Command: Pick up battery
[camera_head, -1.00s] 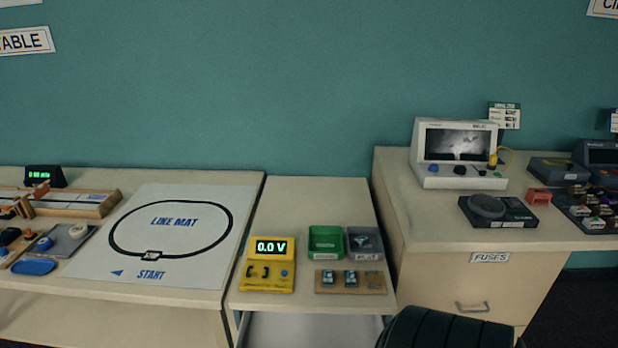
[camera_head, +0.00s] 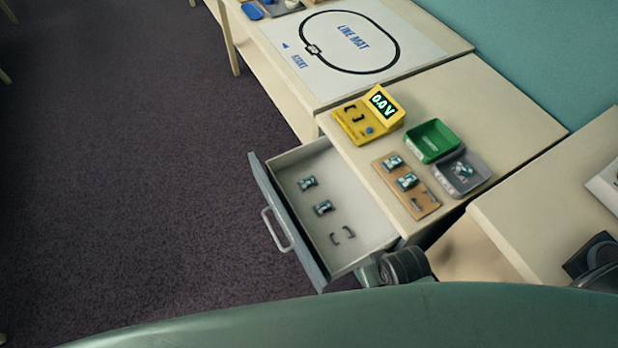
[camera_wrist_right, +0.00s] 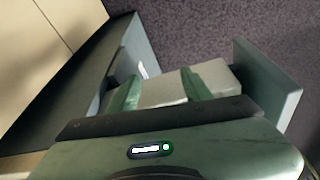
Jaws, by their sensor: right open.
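Two small dark-and-teal batteries, one (camera_head: 307,183) farther back and one (camera_head: 323,208) nearer, lie in the open drawer (camera_head: 292,160), beside an empty pair of clips (camera_head: 342,235). Two similar batteries (camera_head: 393,162) (camera_head: 407,181) sit on the wooden board (camera_head: 418,208) on the table, and something similar lies in the grey bin (camera_head: 484,176). In the right wrist view my right gripper (camera_wrist_right: 160,82) is open, with its green fingers apart over a pale surface and no battery visible between them. My left gripper is out of view.
A yellow meter (camera_head: 365,118) reading 0.0 V and a green bin (camera_head: 432,140) stand on the table. The drawer front with its handle (camera_head: 277,230) juts over the carpet. Another cabinet (camera_head: 540,205) stands at the right.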

